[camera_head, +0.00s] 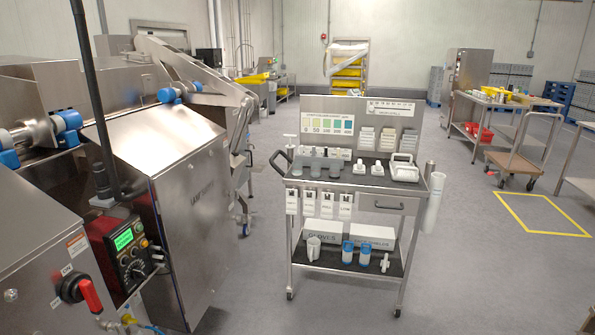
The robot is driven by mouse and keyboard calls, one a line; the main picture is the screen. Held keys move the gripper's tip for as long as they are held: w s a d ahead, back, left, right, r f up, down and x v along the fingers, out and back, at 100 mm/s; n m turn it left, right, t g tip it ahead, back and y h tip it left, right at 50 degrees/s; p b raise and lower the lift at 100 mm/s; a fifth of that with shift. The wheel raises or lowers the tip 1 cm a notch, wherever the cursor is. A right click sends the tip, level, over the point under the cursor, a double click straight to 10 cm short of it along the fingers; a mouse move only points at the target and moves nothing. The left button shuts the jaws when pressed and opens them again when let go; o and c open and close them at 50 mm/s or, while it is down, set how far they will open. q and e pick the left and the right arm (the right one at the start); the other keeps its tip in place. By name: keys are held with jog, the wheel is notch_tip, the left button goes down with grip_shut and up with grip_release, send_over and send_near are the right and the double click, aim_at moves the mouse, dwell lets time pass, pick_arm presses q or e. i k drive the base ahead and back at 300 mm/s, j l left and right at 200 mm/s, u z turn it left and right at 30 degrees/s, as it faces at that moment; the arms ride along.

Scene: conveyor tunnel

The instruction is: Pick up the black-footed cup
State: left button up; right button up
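Several small grey cups stand in a row along the front left of the top shelf of a steel cart (372,187). One is the left cup (297,170), another the middle cup (315,171), another the right cup (335,171). They are too small and far off for me to tell which, if any, has a black foot. Neither of my grippers shows in the head view, and nothing of mine touches the cups.
A steel machine (190,205) with a control box (128,245) fills the left. The cart's lower shelf holds white boxes (321,235), a pitcher (313,248) and blue-banded containers (347,252). Grey floor (480,270) is open in front and right, with a trolley (520,160) farther back.

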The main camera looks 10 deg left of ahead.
aim_at(333, 169)
jog(key=i+j, duration=0.9)
jog(key=j, duration=0.15)
